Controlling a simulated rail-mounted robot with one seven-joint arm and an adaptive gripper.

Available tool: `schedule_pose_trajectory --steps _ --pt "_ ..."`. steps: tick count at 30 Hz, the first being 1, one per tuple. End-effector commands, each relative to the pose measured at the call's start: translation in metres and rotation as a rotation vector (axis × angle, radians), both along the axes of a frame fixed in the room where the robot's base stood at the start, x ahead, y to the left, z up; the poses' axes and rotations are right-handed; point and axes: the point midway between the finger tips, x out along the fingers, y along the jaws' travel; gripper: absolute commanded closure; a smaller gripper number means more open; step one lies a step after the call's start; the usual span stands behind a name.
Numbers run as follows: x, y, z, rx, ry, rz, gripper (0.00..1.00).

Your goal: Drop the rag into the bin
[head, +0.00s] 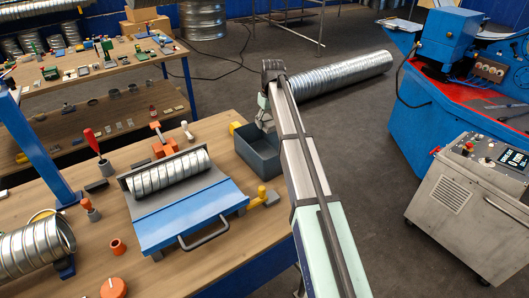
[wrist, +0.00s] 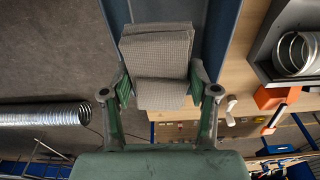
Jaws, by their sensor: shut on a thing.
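The rag is a grey-beige folded cloth; in the wrist view the rag (wrist: 157,55) hangs between the two fingers of my gripper (wrist: 158,90). The fingers are shut on it from both sides. The bin is an open grey-blue box; in the head view the bin (head: 262,166) stands at the right end of the workbench. My gripper (head: 265,117) is over the bin there, partly hidden by my arm. In the wrist view, the bin (wrist: 221,35) shows behind the rag, its walls on both sides. The rag is hard to make out in the head view.
A blue-and-grey fixture holding a spiral duct (head: 170,173) is on the workbench left of the bin. An orange clamp (head: 162,142) and a yellow-handled tool (head: 265,195) are close by. A long duct (head: 335,75) lies on the floor behind.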

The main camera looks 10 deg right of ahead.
Motion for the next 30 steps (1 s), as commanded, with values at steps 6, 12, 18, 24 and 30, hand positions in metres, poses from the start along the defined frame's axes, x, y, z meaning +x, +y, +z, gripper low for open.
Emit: schedule_pose_trajectory --steps 6,12,18,24,30 --pt "-0.001 0.0 -0.025 0.0 0.0 -0.001 0.78" --pt "-0.001 0.0 -0.044 0.0 0.0 -0.001 0.78" --pt "-0.001 0.0 -0.05 0.0 0.0 -0.001 0.78" --pt "-0.001 0.0 -0.05 -0.001 0.0 -0.001 0.78" --pt "-0.001 0.0 -0.05 -0.001 0.0 -0.001 0.11"
